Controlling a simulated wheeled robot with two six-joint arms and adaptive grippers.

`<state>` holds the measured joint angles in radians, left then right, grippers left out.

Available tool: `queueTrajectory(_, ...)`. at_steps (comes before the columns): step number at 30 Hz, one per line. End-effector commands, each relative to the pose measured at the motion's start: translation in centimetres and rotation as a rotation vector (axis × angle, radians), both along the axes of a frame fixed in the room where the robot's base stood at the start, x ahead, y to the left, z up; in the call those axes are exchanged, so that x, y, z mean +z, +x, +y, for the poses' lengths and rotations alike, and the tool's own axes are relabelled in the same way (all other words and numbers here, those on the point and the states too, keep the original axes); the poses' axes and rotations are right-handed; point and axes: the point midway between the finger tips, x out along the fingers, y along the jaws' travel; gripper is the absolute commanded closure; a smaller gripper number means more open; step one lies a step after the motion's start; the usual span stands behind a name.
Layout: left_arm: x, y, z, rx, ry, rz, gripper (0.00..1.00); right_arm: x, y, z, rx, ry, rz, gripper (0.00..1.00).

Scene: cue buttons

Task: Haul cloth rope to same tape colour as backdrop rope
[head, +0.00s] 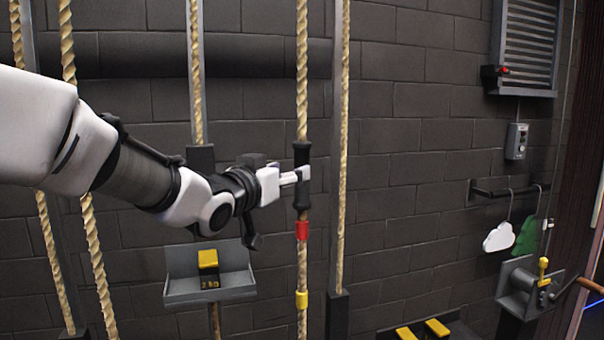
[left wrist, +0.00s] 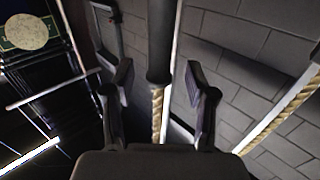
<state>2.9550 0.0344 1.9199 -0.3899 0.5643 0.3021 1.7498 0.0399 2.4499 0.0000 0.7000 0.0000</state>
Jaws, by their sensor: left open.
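A tan rope (head: 303,85) hangs in front of my left gripper, with a black sleeve (head: 301,205), red tape (head: 302,229) below it and yellow tape (head: 302,300) lower down. My left gripper (head: 294,178) is at the black sleeve. In the left wrist view, the black sleeve (left wrist: 160,45) and the rope (left wrist: 157,110) run between the open fingers (left wrist: 160,85), with gaps on both sides. Which rope is cloth or backdrop is not clear. My right gripper is out of view.
Other ropes (head: 341,150) (head: 196,80) hang alongside. At right are a cloud cutout (head: 499,237), a green tree cutout (head: 527,236) and a winch (head: 532,288). A dark brick wall is behind.

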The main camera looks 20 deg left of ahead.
Motion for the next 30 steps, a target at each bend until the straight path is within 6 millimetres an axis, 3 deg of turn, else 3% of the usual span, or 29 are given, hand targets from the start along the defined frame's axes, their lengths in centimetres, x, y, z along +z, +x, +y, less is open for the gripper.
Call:
queueTrajectory(1, -1.2, 0.4, -0.1, 0.000, 0.003, -0.006, 0.44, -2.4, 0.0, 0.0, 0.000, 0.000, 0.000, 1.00)
queueTrajectory(5, -1.1, 1.3, -0.2, 0.008, 0.005, -0.007, 0.44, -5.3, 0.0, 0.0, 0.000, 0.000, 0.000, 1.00)
queueTrajectory(6, 0.0, 2.5, -0.4, 0.008, 0.005, 0.001, 0.44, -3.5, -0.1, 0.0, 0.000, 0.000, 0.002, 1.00)
queueTrajectory(12, 0.3, 5.8, -1.0, 0.008, 0.002, 0.001, 0.44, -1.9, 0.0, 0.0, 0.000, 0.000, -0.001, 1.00)
queueTrajectory(21, -0.1, 6.4, -1.2, 0.007, 0.002, 0.001, 0.44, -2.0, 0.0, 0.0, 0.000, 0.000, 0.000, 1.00)
queueTrajectory(22, -0.1, 6.4, -1.2, 0.007, 0.002, 0.001, 0.47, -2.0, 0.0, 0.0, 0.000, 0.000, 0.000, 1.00)
queueTrajectory(26, -0.1, 6.4, -1.2, 0.007, 0.002, 0.001, 0.93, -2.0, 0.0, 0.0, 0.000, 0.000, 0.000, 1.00)
queueTrajectory(27, -0.1, 6.4, -1.2, 0.007, 0.002, 0.001, 1.00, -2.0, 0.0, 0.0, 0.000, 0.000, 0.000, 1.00)
queueTrajectory(30, -0.1, 6.4, -1.2, 0.007, 0.002, 0.001, 1.00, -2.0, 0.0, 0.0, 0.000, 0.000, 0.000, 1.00)
